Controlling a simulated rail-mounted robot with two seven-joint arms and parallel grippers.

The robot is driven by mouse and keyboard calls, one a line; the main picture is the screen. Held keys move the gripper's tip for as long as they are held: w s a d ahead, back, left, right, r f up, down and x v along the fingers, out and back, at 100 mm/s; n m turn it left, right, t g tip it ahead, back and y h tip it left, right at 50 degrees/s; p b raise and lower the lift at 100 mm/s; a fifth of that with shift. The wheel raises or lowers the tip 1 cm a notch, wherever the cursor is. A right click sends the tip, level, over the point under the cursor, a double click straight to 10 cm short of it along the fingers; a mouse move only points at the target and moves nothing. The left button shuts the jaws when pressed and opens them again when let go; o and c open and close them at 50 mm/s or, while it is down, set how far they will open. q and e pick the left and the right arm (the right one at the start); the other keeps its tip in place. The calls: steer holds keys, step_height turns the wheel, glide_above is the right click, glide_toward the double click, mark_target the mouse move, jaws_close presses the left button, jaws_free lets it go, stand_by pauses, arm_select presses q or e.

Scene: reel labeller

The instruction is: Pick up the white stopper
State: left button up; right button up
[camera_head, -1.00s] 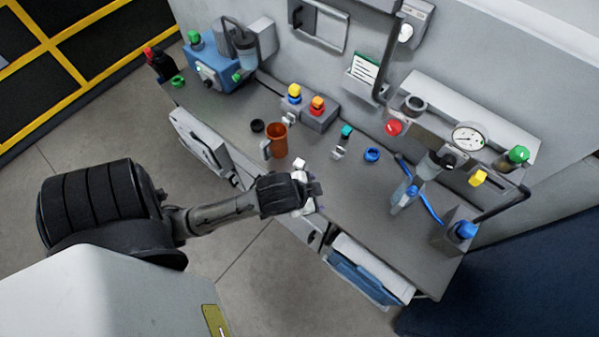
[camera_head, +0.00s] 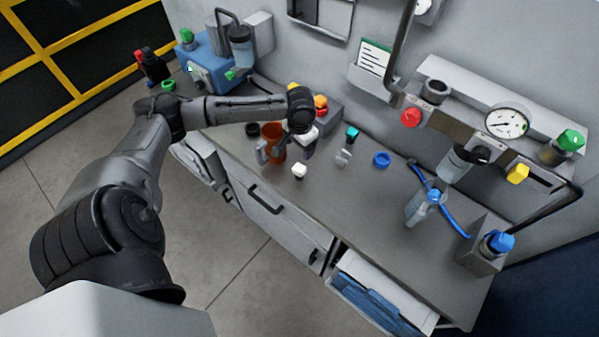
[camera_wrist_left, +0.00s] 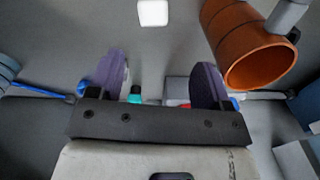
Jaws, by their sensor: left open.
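The white stopper (camera_head: 299,170) stands on the grey bench top, near its front edge and in front of the orange-brown mug (camera_head: 274,141). In the left wrist view the stopper (camera_wrist_left: 153,12) shows at the top edge, partly cut off, with the mug (camera_wrist_left: 245,50) to its right. My left gripper (camera_head: 305,145) is above the bench, beside the mug and behind the stopper in the head view. Its two dark fingers (camera_wrist_left: 155,78) are apart with nothing held between them. The stopper is clear of the fingers. My right gripper is not in view.
A teal-capped clear vial (camera_head: 345,153) and a blue ring (camera_head: 381,160) lie to the right. A black ring (camera_head: 252,129) is left of the mug. A grey block with coloured caps (camera_head: 331,117) is behind the gripper. The bench front around the stopper is fairly clear.

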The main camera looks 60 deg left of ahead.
mark_target(300, 166)
arm_select(q)
steer(key=shift+d+f+n, duration=0.1)
steer(key=shift+d+n, duration=0.05)
steer(key=shift+n, duration=0.45)
steer(key=shift+d+f+n, duration=0.1)
steer(key=shift+d+n, duration=0.05)
steer(key=shift+n, duration=0.45)
step_height(300, 166, down, 8)
steer(key=shift+f+b, duration=0.1)
steer(key=shift+b, duration=0.45)
steer(key=shift+s+d+f+b, duration=0.1)
steer(key=shift+s+f+b, duration=0.1)
steer(key=shift+f, duration=1.1)
steer(key=shift+s+d+f+b, duration=0.1)
steer(key=shift+f+b, duration=0.05)
steer(key=shift+f, duration=1.15)
steer(key=c, duration=1)
steer(key=shift+r, duration=0.1)
